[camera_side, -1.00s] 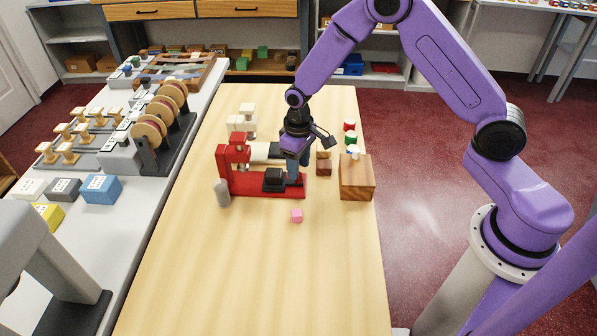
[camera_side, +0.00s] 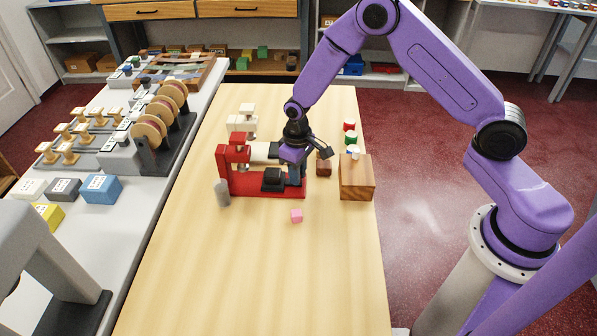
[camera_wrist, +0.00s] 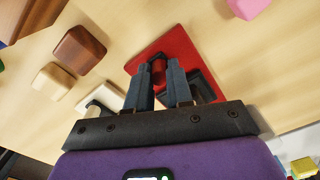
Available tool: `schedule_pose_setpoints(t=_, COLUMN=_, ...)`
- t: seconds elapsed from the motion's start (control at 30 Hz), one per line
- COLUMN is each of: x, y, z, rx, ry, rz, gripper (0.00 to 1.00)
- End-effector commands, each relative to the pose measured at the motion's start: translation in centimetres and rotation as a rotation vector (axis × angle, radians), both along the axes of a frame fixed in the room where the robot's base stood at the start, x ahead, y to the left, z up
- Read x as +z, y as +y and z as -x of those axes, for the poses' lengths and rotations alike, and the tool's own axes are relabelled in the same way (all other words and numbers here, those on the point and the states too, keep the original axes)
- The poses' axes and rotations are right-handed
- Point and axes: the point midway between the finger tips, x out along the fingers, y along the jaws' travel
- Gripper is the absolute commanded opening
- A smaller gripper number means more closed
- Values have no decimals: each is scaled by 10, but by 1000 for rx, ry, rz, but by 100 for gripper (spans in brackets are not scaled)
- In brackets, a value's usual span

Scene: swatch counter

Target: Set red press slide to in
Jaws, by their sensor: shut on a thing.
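The red press (camera_side: 236,160) stands on the table with its long red base running to the right. A dark slide block (camera_side: 273,178) sits on the base, right of the upright and apart from it. My gripper (camera_side: 296,182) is low over the right end of the base, pointing down. The dark block (camera_wrist: 207,85) is right beside the fingers there. The fingers partly hide the handle.
A white press (camera_side: 242,122) stands behind the red one. A wooden box (camera_side: 356,178) and a small brown block (camera_side: 323,167) are to the right. A grey cylinder (camera_side: 222,193) and a pink cube (camera_side: 296,216) are near the base. The front table is clear.

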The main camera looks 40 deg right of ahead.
Motion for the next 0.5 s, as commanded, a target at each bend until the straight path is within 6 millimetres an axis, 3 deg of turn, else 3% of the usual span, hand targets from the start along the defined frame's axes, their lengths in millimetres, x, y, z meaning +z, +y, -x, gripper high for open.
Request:
schedule_pose_setpoints(t=0.23, x=0, y=24, z=-24, rx=2, ry=-3, rz=-1, gripper=0)
schedule_pose_setpoints(t=0.5, x=1, y=28, z=-29, rx=0, ry=-3, rz=-1, gripper=0)
